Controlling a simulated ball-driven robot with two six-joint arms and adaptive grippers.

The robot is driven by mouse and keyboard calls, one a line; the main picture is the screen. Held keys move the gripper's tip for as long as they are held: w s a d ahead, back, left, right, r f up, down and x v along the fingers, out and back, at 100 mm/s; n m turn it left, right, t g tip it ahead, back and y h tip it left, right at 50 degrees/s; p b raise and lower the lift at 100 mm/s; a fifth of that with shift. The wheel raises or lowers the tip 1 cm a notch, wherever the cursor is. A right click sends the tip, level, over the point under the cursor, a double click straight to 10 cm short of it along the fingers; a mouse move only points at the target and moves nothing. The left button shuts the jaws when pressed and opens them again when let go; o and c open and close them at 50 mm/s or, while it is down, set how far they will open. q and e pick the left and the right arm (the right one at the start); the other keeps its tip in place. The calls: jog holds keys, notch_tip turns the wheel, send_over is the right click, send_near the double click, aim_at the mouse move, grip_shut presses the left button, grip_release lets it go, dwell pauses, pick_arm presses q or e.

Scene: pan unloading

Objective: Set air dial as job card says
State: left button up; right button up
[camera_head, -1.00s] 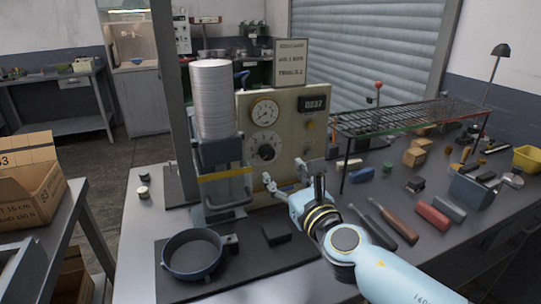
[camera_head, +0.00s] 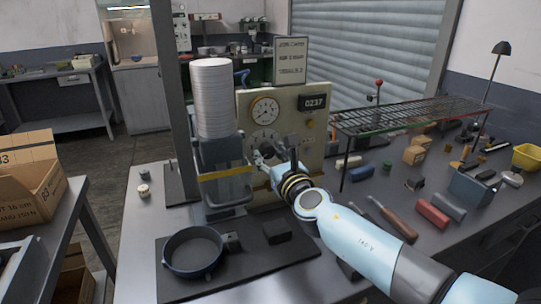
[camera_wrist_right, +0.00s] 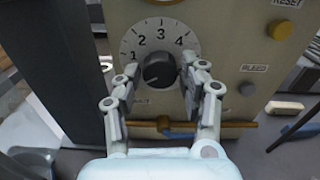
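The air dial is a black knob (camera_wrist_right: 160,70) on a pale plate numbered 1 to 4, on the front of the beige panel (camera_head: 315,150). In the head view the dial plate (camera_head: 262,135) is partly covered by my right gripper (camera_head: 274,152). In the wrist view my right gripper (camera_wrist_right: 158,72) is open, with one finger on each side of the knob; I cannot tell whether they touch it. The knob's pointer setting is unclear. The job card (camera_head: 292,60) stands above the panel, its small text too blurred to read surely. My left gripper is out of view.
A round gauge (camera_head: 265,109) and a 0237 display (camera_head: 313,102) sit above the dial. A yellow button (camera_wrist_right: 277,30) and a grey button (camera_wrist_right: 247,89) are right of it. A blue pan (camera_head: 193,252) lies in front; a wire rack (camera_head: 415,117) stands right.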

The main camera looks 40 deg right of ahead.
jog(key=c, duration=0.7)
jog(key=shift+m, duration=0.3)
